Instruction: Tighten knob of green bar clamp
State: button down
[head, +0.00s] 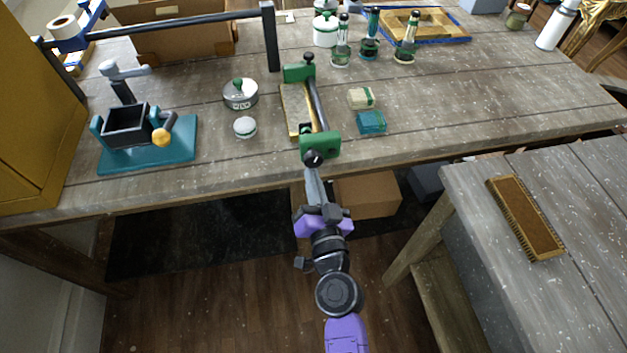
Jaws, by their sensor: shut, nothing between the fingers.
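The green bar clamp (320,146) lies near the front edge of the wooden workbench, with a green jaw at each end and a dark bar between. A strip of light wood (292,112) lies along the bar's left side. The clamp's black knob (313,158) faces me at the near end, and another dark knob (308,57) shows at the far end. My gripper (312,172) is shut and empty, its fingertips just in front of the near knob. I cannot tell whether they touch it.
Left of the clamp are a round tin (240,94), a small white-lidded jar (245,127) and a teal vise (146,150). Right of it are a pale block (361,98) and a teal block (371,122). A brush (525,217) lies on the right-hand table.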

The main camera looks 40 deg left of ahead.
jog(key=shift+w+r, duration=0.1)
jog(key=shift+r, duration=0.35)
dwell(0.5)
jog(key=shift+a+r+p, duration=0.15)
jog(key=shift+p, duration=0.15)
jog(key=shift+s+a+r, duration=0.25)
jog(key=shift+s+r, duration=0.05)
jog(key=shift+s, duration=0.15)
jog(key=shift+f, duration=0.1)
jog(key=v, duration=0.6)
jog(key=shift+s+a+f, duration=0.2)
jog(key=shift+s+f, duration=0.15)
jog(key=shift+f, duration=0.1)
